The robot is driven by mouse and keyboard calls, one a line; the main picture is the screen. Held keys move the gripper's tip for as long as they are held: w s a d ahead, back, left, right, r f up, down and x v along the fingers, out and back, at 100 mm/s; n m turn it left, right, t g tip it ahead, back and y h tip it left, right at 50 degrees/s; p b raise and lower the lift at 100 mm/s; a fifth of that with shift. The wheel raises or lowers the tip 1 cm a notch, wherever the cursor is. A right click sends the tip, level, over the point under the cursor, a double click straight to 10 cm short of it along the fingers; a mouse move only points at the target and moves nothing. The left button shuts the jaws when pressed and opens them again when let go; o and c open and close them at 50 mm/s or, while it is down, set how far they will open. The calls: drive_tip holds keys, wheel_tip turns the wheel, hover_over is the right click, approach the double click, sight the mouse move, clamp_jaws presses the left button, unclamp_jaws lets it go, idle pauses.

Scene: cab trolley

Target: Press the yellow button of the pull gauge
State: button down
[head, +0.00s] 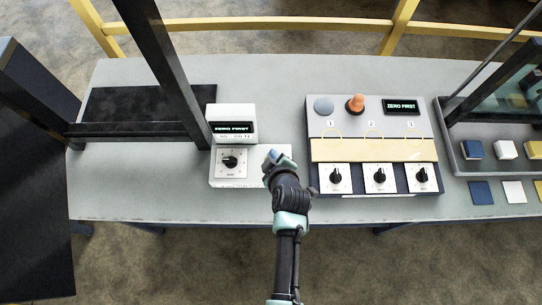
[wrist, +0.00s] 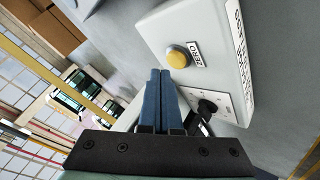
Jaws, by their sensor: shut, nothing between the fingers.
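The pull gauge (head: 236,111) is a white box with a dark display reading "ZERO FIRST", on a pale base with a black knob (head: 230,162). Its yellow button (wrist: 178,56) shows in the wrist view, round, beside a "ZERO" label on the box's side. The button does not show in the head view. My gripper (head: 270,156) is over the right part of the gauge's base. Its blue fingers (wrist: 160,71) are together and empty, tips close to the button's lower left in the wrist view. I cannot tell whether they touch it.
A dark post (head: 166,70) slants down close to the gauge's left. A control panel (head: 320,128) with three knobs and a yellow strip (head: 373,149) stands to the right. A grey tray (head: 459,157) with coloured blocks is at the far right. Bare tabletop lies behind the gauge.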

drive_tip(key=shift+f, duration=0.1)
idle(0.3)
drive_tip(key=shift+f+b, duration=0.35)
drive_tip(key=shift+b, duration=0.2)
drive_tip(key=shift+f+b, duration=0.55)
idle(0.5)
drive_tip(key=shift+r, duration=0.15)
drive_tip(key=shift+r+p, duration=0.75)
drive_tip(key=shift+r, duration=0.05)
wheel_tip(320, 180, up, 5)
drive_tip(key=p, duration=0.4)
idle(1.0)
